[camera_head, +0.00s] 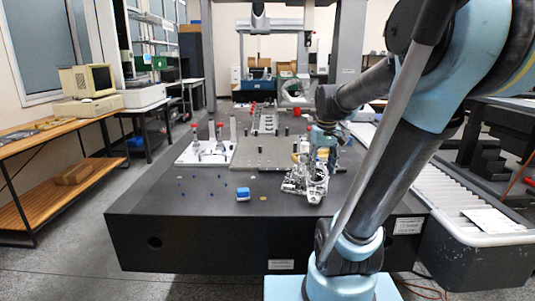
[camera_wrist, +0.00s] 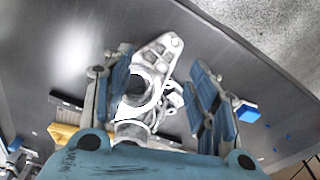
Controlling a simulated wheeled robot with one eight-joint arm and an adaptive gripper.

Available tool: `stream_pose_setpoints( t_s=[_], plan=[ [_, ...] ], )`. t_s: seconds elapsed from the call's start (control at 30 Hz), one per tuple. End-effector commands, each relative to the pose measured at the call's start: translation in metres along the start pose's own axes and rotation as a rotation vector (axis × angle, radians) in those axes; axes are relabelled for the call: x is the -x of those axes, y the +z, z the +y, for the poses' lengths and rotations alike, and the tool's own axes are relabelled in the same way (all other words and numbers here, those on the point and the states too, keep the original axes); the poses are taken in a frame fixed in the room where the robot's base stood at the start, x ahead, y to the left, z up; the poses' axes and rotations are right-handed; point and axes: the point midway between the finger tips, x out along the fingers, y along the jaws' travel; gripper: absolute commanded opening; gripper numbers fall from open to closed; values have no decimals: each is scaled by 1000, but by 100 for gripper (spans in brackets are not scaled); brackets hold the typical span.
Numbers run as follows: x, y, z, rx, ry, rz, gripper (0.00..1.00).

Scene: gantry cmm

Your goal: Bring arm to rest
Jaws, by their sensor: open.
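My arm reaches in from the right in the head view, bent down over the dark table (camera_head: 150,215). My gripper (camera_head: 318,167) is over a grey metal casting (camera_head: 306,184) near the table's right side. In the wrist view, the blue-padded fingers of my gripper (camera_wrist: 164,95) stand wide apart. The casting (camera_wrist: 158,58) with its round bore shows between and beyond them. No contact between fingers and casting is visible, and the gap to it is hard to judge.
A blue block (camera_head: 243,194) lies left of the casting. A white fixture plate (camera_head: 193,153) with red-topped clamps and a grey plate (camera_head: 255,160) lie farther back. A roller conveyor (camera_head: 465,195) runs along the right. A wooden bench (camera_head: 58,137) stands left, across open floor.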

Motion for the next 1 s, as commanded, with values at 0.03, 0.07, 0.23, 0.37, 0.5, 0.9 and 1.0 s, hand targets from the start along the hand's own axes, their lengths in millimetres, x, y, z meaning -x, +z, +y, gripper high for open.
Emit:
stream_pose_setpoints(
  t_s=[0.03,0.07,0.23,0.37,0.5,0.9,1.0],
  plan=[
    [-5,14,-4,-15,2,6,53],
    [-8,21,-6,-26,3,9,53],
    [-26,61,-17,-84,7,28,53],
    [-44,90,-25,-128,9,44,53],
    [-66,118,-33,-176,11,60,53],
    [-100,154,-42,-245,13,84,53],
    [-100,155,-42,-246,13,84,53]
  ],
)
